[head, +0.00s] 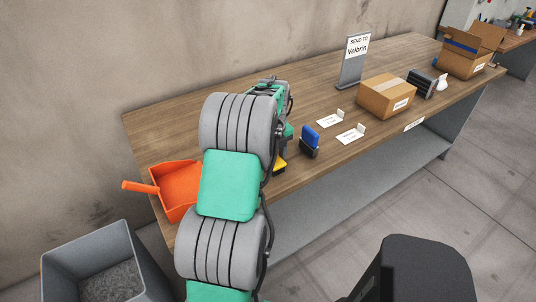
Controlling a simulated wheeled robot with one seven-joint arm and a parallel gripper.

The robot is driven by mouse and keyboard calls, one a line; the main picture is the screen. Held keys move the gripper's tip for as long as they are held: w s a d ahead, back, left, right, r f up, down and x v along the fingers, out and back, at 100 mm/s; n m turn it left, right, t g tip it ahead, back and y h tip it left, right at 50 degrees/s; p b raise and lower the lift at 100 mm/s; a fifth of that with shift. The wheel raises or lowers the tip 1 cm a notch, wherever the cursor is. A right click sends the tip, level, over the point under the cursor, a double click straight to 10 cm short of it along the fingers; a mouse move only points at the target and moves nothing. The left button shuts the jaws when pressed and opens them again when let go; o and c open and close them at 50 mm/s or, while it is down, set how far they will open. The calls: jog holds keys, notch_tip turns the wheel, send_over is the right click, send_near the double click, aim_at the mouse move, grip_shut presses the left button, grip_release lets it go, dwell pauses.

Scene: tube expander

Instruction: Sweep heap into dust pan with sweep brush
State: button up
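The orange dust pan (181,190) lies at the left end of the wooden table, its handle pointing left and sticking out past the table edge. My arm crosses in front of its right side. My gripper's fingertips are hidden behind my own arm links, over the table, so I cannot see whether they hold anything. A yellow and dark item (279,168) shows just right of my arm, partly covered. A small blue and black block-like object (310,141) stands to its right. I cannot tell which of these, if either, is the sweep brush. No heap is visible; my arm may hide it.
The wooden table (160,117) runs along the wall. White cards (350,134), a closed carton (387,95), a sign (354,62) and an open carton (466,50) stand to the right. A grey bin (80,255) is at lower left. The back left tabletop is clear.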

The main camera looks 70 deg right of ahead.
aim_at(274, 159)
grip_shut()
jog(key=shift+r, duration=0.15)
jog(key=shift+r+p, duration=1)
jog(key=shift+r, duration=0.25)
jog(key=shift+r, duration=0.15)
jog(key=shift+r+p, duration=2.05)
jog(key=shift+r, duration=0.95)
